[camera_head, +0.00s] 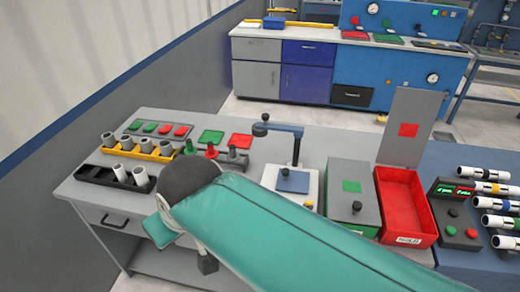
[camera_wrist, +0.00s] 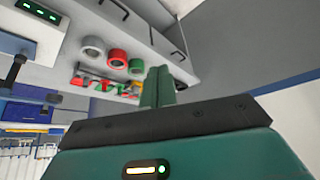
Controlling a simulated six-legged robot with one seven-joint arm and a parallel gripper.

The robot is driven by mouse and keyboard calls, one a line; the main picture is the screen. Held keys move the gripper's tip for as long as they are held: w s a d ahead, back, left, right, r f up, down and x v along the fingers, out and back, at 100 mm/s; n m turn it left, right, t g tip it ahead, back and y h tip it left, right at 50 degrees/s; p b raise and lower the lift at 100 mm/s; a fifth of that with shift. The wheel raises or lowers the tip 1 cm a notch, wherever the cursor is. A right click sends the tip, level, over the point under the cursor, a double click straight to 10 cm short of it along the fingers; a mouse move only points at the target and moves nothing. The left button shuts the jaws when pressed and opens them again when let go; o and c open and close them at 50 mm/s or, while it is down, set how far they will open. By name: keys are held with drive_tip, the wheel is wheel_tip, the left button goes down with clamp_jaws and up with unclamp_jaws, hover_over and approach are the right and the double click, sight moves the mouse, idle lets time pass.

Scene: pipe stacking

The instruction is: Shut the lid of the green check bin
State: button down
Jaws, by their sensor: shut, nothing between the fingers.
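The green check bin (camera_head: 367,227) stands on the bench right of centre in the head view. Its grey-green lid (camera_head: 339,178), with a green square and a dark knob, lies flat over the top and looks shut. My teal arm crosses the foreground and covers part of the bench left of and in front of the bin. My gripper (camera_wrist: 157,86) shows in the wrist view with its green fingers together and nothing between them. I cannot make out its fingers in the head view. The green bin is not visible in the wrist view.
A red bin (camera_head: 421,219) stands open right beside the green one, its grey lid (camera_head: 407,104) upright behind it. A stand with a overhanging arm (camera_head: 280,128) is to the left. Racks of pipes (camera_head: 138,151) sit at the left and several pipes at the right.

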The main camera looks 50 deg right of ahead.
drive_tip(key=w+d+f+m+g+h, duration=0.1)
drive_tip(key=d+m+g+h, duration=0.1)
drive_tip(key=d+m, duration=0.5)
drive_tip(key=m+g+h, duration=0.2)
drive_tip(key=m+g, duration=0.9)
drive_tip(key=m, duration=1.2)
hover_over(361, 206)
drive_tip(key=w+a, duration=0.1)
drive_tip(key=w, duration=0.2)
wheel_tip(361, 206, down, 9)
drive_tip(key=f, duration=0.3)
drive_tip(key=shift+s+a+f, duration=0.15)
drive_tip(key=shift+s+f, duration=0.05)
drive_tip(key=shift+s, duration=0.05)
drive_tip(key=shift+f, duration=0.4)
